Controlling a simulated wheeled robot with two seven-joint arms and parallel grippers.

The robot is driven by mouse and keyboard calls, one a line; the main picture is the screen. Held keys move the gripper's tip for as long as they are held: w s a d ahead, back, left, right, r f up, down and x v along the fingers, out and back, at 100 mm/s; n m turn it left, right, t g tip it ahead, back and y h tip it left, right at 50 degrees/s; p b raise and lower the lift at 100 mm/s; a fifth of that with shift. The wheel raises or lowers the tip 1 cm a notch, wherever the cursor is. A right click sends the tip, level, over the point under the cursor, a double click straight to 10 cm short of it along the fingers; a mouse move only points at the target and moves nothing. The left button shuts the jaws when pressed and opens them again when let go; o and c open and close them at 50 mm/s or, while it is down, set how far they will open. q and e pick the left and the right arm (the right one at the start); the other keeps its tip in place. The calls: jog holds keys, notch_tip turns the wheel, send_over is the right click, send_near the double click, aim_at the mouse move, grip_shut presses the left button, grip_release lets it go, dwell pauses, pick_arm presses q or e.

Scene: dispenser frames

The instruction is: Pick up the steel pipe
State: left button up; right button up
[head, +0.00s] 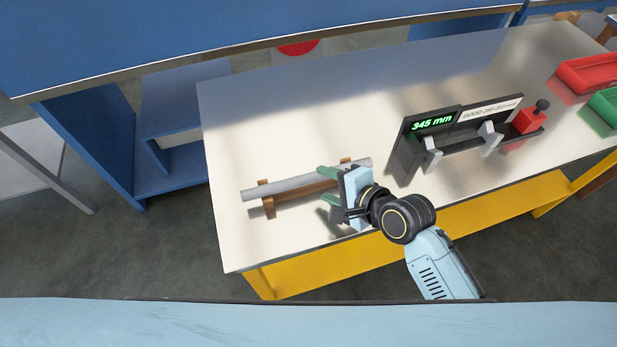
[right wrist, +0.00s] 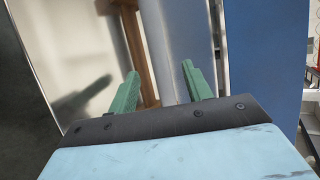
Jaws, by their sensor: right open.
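The steel pipe (head: 280,188) is a grey tube lying across a brown wooden rack (head: 313,191) on the white table (head: 235,115). My right gripper (head: 325,184) is open, its green fingers near the right half of the pipe. In the right wrist view the pipe (right wrist: 177,45) runs up the picture, with the open fingers of the right gripper (right wrist: 160,74) on either side of its line. I cannot tell whether the fingers touch it. My left gripper is not in view.
A dark gauge (head: 432,124) reading "345 mm" stands right of the gripper, with a red block (head: 527,121) at its right end. Red (head: 588,76) and green (head: 606,104) trays lie at the far right. A blue bench (head: 200,40) stands behind.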

aim_at(313, 180)
jog(key=x, duration=0.4)
jog(key=shift+w+a+f+b, duration=0.1)
jog(key=shift+a+f+b, duration=0.05)
jog(key=shift+a+b, duration=0.15)
jog(key=shift+c, duration=0.2)
grip_shut()
